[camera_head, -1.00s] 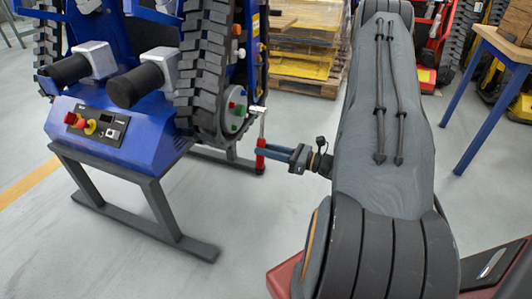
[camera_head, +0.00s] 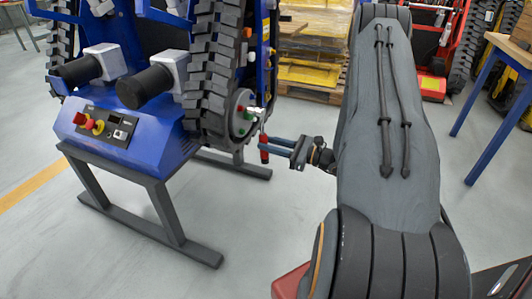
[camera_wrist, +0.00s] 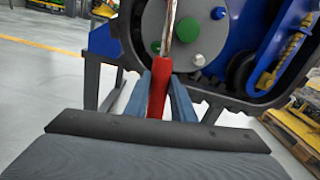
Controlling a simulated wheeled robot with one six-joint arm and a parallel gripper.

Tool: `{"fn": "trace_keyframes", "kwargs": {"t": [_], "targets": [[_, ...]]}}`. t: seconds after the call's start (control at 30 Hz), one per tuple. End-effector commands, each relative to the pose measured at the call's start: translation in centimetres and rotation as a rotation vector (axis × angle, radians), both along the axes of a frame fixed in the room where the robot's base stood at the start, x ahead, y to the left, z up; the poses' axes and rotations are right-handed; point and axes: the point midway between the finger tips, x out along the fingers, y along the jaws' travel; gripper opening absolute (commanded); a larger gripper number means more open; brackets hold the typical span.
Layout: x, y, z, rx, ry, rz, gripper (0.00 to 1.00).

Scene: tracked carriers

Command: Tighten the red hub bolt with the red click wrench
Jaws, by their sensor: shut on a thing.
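My gripper (camera_head: 272,147) is shut on the red handle of the click wrench (camera_head: 264,154), which stands roughly upright with its metal shaft upward. The wrench also shows in the wrist view (camera_wrist: 159,88), between the blue fingers. In the head view, the wrench head is close beside the grey wheel hub (camera_head: 236,121); I cannot tell whether it touches a bolt. The red hub bolt (camera_head: 240,108) shows small on the hub, near green bolts.
The hub belongs to a black track on a blue carrier (camera_head: 130,150) standing on grey legs. A control panel (camera_head: 98,126) is on its front. Pallets with yellow goods (camera_head: 308,70) stand behind. A blue-legged table (camera_head: 487,95) is at right. The floor around my gripper is clear.

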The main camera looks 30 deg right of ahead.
Motion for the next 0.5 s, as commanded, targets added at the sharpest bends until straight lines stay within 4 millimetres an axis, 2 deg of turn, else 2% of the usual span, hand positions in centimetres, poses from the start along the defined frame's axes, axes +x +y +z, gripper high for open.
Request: {"fn": "trace_keyframes", "kwargs": {"t": [0.13, 0.5], "targets": [[1.4, -1.8, -0.1, -0.127, -0.101, 0.0, 0.0], [3.9, -5.0, 2.7, -0.415, -0.325, -0.001, 0.0]]}}
